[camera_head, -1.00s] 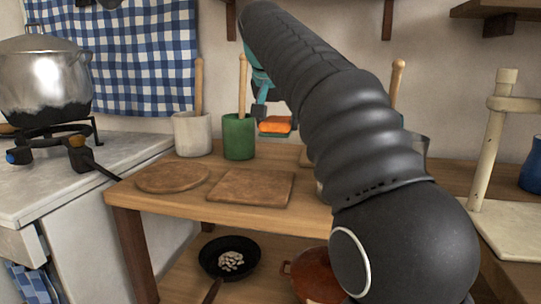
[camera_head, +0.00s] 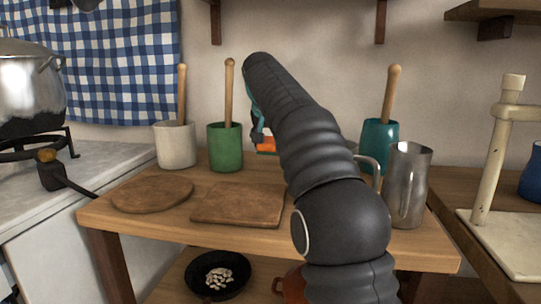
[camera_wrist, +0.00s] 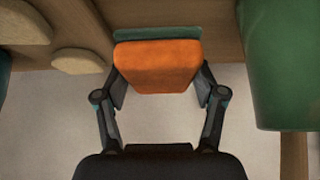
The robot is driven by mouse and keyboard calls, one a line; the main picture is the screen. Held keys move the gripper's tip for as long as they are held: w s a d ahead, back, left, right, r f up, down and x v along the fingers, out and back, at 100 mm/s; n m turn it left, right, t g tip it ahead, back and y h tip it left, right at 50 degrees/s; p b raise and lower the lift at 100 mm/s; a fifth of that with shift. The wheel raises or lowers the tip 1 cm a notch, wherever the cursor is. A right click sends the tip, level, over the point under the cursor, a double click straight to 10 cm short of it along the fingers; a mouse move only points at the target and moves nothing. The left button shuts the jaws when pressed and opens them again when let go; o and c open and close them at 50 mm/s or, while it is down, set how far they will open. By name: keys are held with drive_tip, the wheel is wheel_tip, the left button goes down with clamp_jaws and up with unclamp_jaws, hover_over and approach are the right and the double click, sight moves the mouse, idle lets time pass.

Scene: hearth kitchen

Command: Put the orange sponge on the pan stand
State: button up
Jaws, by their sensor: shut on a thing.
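The orange sponge (camera_head: 266,146) has a green layer along one side. In the wrist view the sponge (camera_wrist: 158,66) sits between the two fingers of my gripper (camera_wrist: 160,90), which is shut on it. In the head view my gripper (camera_head: 259,134) is mostly hidden behind my arm, to the right of the green pot. The sponge is partly covered there too. I cannot tell for sure which thing is the pan stand. A round wooden board (camera_head: 152,194) and a square wooden board (camera_head: 238,204) lie bare on the table.
A white pot (camera_head: 175,148), green pot (camera_head: 225,148) and teal pot (camera_head: 379,140) hold wooden handles on the table (camera_head: 300,238). A metal jug (camera_head: 408,187) stands at right. A pan (camera_head: 218,276) lies on the shelf below. A cooking pot (camera_head: 30,88) stands at left.

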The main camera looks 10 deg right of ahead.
sight(271, 155)
drive_tip(key=shift+w+f+b, duration=0.1)
drive_tip(key=shift+f+b, duration=0.7)
drive_tip(key=shift+f, duration=1.25)
drive_tip(key=shift+f, duration=0.15)
drive_tip(key=o, duration=1.1)
drive_tip(key=p+v, duration=0.2)
drive_tip(key=v, duration=1)
